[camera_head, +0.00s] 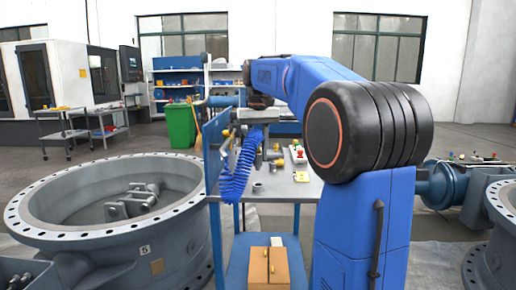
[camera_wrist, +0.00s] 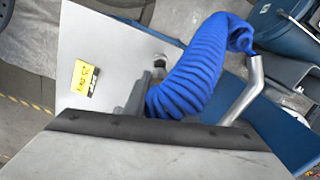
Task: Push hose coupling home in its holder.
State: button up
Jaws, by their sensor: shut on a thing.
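A blue coiled hose (camera_head: 240,165) hangs beside the blue panel at the left side of the workbench. It also shows large in the wrist view (camera_wrist: 195,75), with its far end meeting a bent metal pipe (camera_wrist: 243,92). My gripper (camera_head: 258,114) is above the left part of the bench, near the top of the hose. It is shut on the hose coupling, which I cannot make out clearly. The fingertips are hard to see in both views, and in the wrist view a broad grey plate covers the lower part. The holder cannot be told apart, so how far the coupling sits in it is unclear.
The grey workbench (camera_head: 285,190) carries small fittings (camera_head: 257,188) and a yellow label (camera_wrist: 85,82). The blue panel (camera_head: 213,150) edges it on the left. A large flanged valve body (camera_head: 110,237) stands left. A cardboard box (camera_head: 268,268) sits on the lower shelf.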

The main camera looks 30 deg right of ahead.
aim_at(258, 164)
jog(key=shift+f, duration=2.15)
jog(key=shift+f, duration=1.3)
dwell(2.0)
jog(key=o, duration=1.6)
jog(key=shift+c, duration=0.2)
jog(key=shift+r, duration=0.1)
jog(key=shift+r, duration=3.7)
